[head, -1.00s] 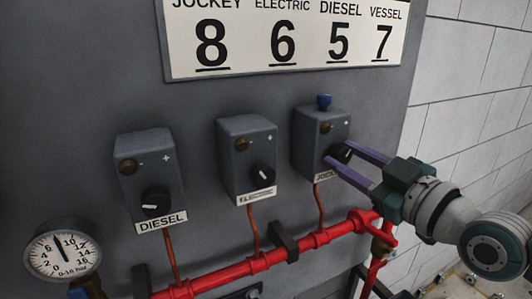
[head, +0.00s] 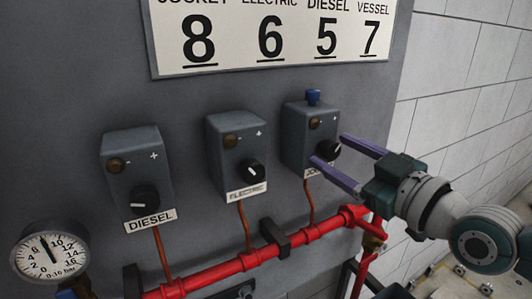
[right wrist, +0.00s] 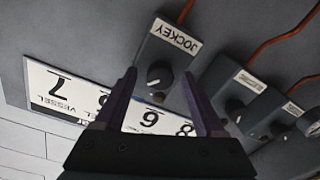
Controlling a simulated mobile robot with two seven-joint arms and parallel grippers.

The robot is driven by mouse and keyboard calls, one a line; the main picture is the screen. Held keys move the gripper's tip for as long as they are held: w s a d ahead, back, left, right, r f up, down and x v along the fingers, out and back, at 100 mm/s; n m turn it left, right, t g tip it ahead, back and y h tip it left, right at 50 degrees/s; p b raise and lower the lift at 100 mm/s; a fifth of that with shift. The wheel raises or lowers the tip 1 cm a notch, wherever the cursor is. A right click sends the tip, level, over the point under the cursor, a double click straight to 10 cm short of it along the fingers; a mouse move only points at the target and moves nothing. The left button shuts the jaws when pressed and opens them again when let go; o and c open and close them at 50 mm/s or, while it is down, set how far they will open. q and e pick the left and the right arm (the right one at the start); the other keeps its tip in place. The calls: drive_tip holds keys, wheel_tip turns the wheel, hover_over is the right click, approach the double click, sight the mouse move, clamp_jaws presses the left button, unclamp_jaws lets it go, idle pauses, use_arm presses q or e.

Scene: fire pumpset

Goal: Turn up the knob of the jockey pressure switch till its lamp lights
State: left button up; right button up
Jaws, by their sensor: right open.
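The jockey pressure switch (head: 296,141) is the rightmost grey box in the head view, with a blue cap on top. Its lamp (head: 315,123) looks dull brown and unlit. Its black knob (head: 331,148) has a white pointer mark. My right gripper (head: 329,149) is open, its two purple fingers reaching in from the right on either side of the knob, apart from it as far as I can tell. In the right wrist view the knob (right wrist: 159,75) shows between the open fingertips, below the JOCKEY label (right wrist: 174,36). My left gripper is not in view.
Similar electric (head: 236,152) and diesel (head: 138,178) switches stand to the left. A number board (head: 270,35) hangs above. A red pipe (head: 255,258) runs below, with a pressure gauge (head: 50,255) at lower left. A block wall (head: 465,90) is at right.

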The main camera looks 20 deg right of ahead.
drive_tip(key=s+d, duration=0.1)
drive_tip(key=s, duration=0.8)
drive_tip(key=shift+s+b, duration=0.25)
drive_tip(key=shift+b, duration=0.15)
drive_tip(key=w+m, duration=0.1)
drive_tip(key=w, duration=0.2)
drive_tip(key=w+m+p, duration=0.1)
drive_tip(key=w+m, duration=0.1)
drive_tip(key=w, duration=0.1)
drive_tip(key=w+a+m+h, duration=0.1)
drive_tip(key=w, duration=0.2)
drive_tip(key=shift+w, duration=0.35)
idle(0.4)
drive_tip(key=shift+a, duration=0.1)
clamp_jaws()
